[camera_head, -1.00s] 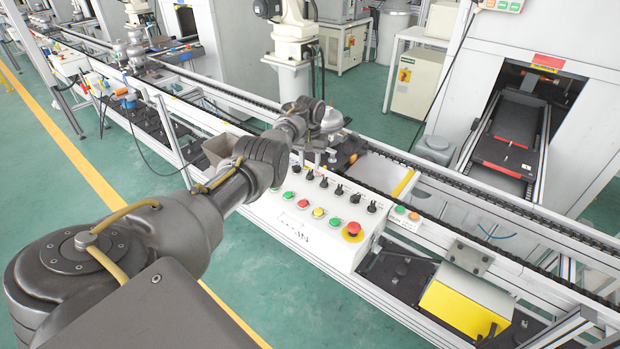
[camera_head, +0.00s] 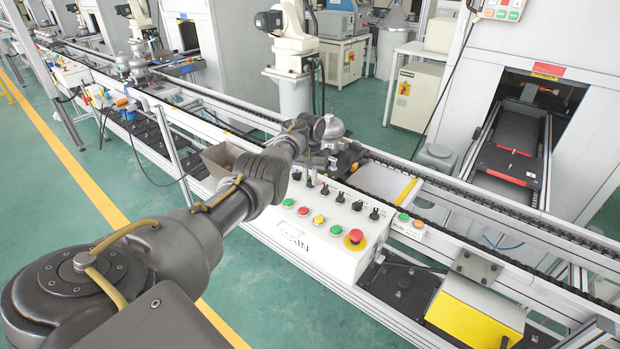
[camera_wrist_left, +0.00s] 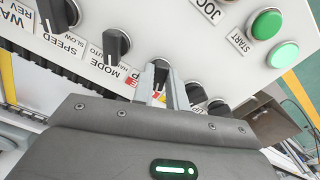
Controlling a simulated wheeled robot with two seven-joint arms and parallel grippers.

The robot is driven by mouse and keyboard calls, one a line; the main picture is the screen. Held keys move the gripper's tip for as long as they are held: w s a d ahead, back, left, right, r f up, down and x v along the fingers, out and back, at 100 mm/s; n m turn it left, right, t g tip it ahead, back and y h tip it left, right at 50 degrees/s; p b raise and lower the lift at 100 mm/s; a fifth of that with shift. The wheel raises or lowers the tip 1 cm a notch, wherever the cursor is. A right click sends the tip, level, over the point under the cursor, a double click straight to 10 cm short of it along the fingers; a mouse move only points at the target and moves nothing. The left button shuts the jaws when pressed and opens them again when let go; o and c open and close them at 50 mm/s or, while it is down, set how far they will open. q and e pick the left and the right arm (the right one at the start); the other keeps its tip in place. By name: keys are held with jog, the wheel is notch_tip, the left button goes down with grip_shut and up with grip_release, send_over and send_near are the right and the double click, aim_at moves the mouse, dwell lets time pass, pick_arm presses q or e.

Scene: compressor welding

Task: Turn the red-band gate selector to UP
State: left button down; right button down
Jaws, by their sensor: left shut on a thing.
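The red-band gate selector is a black knob (camera_wrist_left: 162,72) on the white control box. A small label with red (camera_wrist_left: 131,80) shows beside it in the left wrist view, partly hidden by my gripper. My left gripper (camera_wrist_left: 158,88) is shut on this knob, with a thin finger on either side of it. The knob's pointer direction and the UP mark cannot be read. In the head view my left gripper (camera_head: 314,170) is over the left part of the row of black knobs on the control box (camera_head: 312,244). My right gripper is not in view.
Other black selectors (camera_wrist_left: 116,45) stand close by in the same row. Green, red and yellow buttons and a red emergency stop (camera_head: 355,238) line the box front. A conveyor rail (camera_head: 455,215) runs behind. A grey bin (camera_head: 222,157) is left of my gripper.

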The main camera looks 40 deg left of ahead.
pick_arm(q)
jog(key=shift+m, duration=0.4)
jog(key=m, duration=0.3)
jog(key=shift+a, duration=0.1)
jog(key=shift+a+m+b, duration=0.1)
jog(key=shift+m+b, duration=0.6)
jog(key=shift+m, duration=1.8)
jog(key=c, duration=1.4)
grip_release()
jog(key=shift+r, duration=0.1)
